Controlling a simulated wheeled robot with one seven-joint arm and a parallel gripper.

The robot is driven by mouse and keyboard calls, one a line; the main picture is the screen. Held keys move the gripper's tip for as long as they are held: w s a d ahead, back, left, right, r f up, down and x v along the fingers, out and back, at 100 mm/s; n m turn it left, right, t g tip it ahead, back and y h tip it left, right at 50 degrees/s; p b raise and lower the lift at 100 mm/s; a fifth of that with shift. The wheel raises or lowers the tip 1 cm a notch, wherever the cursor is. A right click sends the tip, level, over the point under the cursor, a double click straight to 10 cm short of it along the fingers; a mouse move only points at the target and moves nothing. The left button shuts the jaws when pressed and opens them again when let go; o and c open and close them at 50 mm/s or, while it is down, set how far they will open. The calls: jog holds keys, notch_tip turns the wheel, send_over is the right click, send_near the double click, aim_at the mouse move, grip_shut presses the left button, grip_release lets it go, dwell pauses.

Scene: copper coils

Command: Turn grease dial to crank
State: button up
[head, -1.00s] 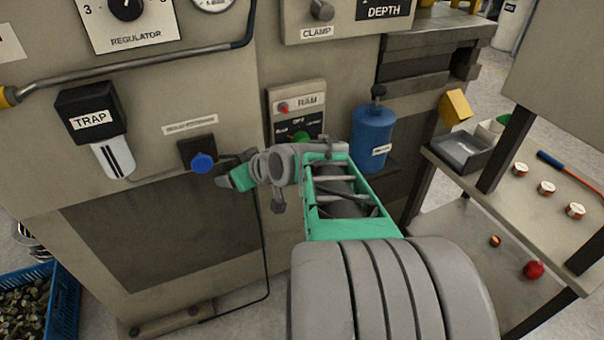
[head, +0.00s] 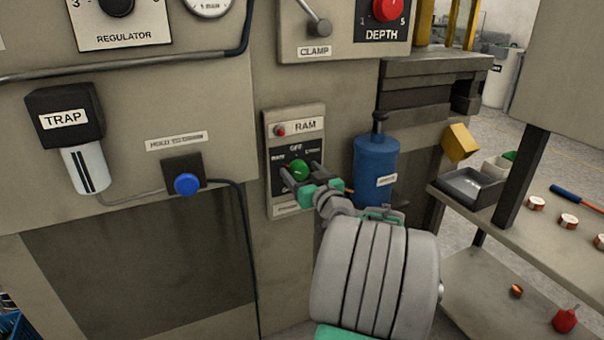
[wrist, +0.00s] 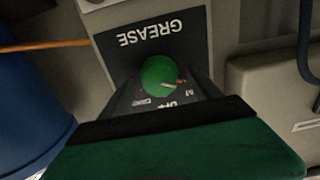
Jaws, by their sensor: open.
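The grease dial is a round green knob (head: 300,170) on the dark lower plate of the RAM panel (head: 294,112). The wrist view shows the knob (wrist: 158,76) upside down, with the word GREASE beside it. Its reddish pointer mark is toward the label at the right in that view, away from the OFF and crank labels, which are partly hidden. My gripper (head: 302,176) is open in front of the dial, one finger to each side of the knob. I cannot tell whether the fingers touch it. In the wrist view the dark fingers (wrist: 163,84) flank the knob.
A blue canister (head: 375,163) stands close to the right of the panel. A blue button (head: 187,184) with a dark cable is to the left. A clamp lever (head: 319,27) and a red depth knob (head: 386,8) are above. A shelf (head: 555,245) with small coils is at the right.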

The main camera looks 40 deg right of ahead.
jog(key=c, duration=1.3)
